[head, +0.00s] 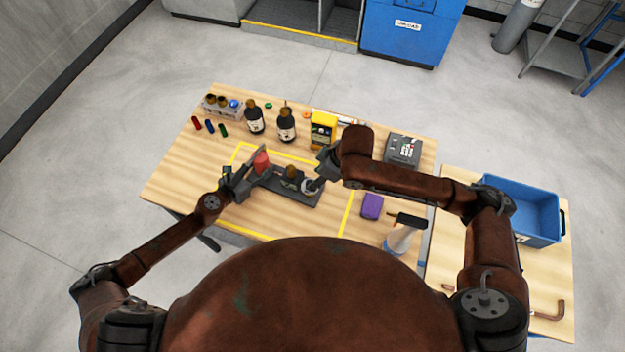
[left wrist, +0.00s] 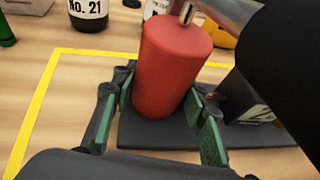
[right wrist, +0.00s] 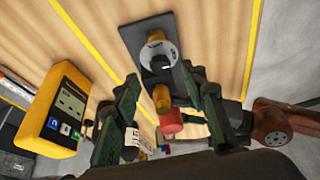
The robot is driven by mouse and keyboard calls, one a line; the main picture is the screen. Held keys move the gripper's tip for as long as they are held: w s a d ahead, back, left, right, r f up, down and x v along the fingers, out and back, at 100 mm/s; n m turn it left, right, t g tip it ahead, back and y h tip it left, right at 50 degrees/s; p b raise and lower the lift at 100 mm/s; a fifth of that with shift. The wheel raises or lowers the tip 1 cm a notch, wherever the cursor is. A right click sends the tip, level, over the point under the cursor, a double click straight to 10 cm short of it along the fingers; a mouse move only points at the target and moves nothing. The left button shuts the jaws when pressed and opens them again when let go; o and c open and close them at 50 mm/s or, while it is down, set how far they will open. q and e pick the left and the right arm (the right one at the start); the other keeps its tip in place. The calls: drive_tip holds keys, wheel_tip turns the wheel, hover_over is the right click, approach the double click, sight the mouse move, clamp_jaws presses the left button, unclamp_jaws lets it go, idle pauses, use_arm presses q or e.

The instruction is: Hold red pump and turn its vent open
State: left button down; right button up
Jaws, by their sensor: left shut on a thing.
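The red pump (head: 261,162) is a red cylinder near the left end of a dark base plate (head: 285,193). In the left wrist view the pump (left wrist: 172,72) looks upright, with a metal bar at its top. My left gripper (left wrist: 160,98) has its green-padded fingers on both sides of it and is shut on it. My right gripper (right wrist: 167,95) is open above the plate's right part; a brass-coloured piece (right wrist: 162,98) and the red pump (right wrist: 170,122) show between its fingers, with no visible grip. I cannot make out the vent clearly.
A yellow meter (head: 323,131), two dark bottles (head: 286,126) and a grey rack (head: 222,108) stand behind. A purple block (head: 371,206) and a spray bottle (head: 401,236) are to the right. A blue bin (head: 535,217) sits on the side table. Yellow tape surrounds the plate.

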drive_tip(key=shift+x, duration=1.75)
drive_tip(key=shift+c, duration=0.4)
clamp_jaws()
